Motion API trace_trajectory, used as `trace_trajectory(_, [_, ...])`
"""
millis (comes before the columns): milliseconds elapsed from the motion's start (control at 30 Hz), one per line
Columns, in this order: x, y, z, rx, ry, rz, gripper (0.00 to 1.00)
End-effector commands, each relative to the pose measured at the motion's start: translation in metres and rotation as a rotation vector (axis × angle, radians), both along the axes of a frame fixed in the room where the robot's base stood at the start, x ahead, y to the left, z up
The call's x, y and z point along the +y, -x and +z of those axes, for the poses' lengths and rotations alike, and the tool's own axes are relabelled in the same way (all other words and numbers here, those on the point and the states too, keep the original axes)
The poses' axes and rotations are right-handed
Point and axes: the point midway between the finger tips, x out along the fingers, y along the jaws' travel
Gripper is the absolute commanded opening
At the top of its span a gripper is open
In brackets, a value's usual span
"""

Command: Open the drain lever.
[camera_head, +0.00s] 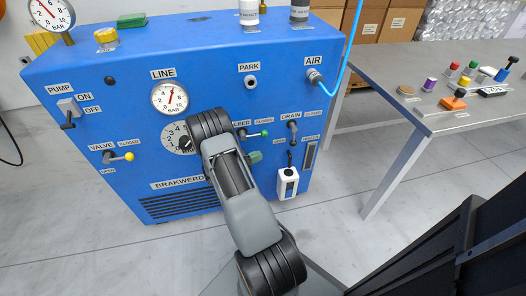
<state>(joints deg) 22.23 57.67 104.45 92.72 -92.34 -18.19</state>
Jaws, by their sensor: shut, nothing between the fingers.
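A white container (288,183) with a dark mark sits below the lever.
The bleed lever with a green knob (265,133) stands just left of the drain lever. The valve lever has a yellow knob (129,156). A blue hose (336,72) runs from the AIR port. A grey table (390,75) with small objects stands at the right.

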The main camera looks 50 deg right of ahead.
Motion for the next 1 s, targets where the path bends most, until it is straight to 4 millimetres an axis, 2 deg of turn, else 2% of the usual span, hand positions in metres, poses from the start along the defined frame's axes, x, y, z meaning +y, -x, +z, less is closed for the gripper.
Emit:
trace_trajectory(500, [-0.084,0.040,0.000,-0.002,0.000,-0.001,0.00])
trace_trajectory(733, [-0.106,0.050,0.002,-0.003,0.000,0.002,0.00])
trace_trajectory(1000, [-0.114,0.053,0.003,-0.003,-0.001,0.005,0.00])
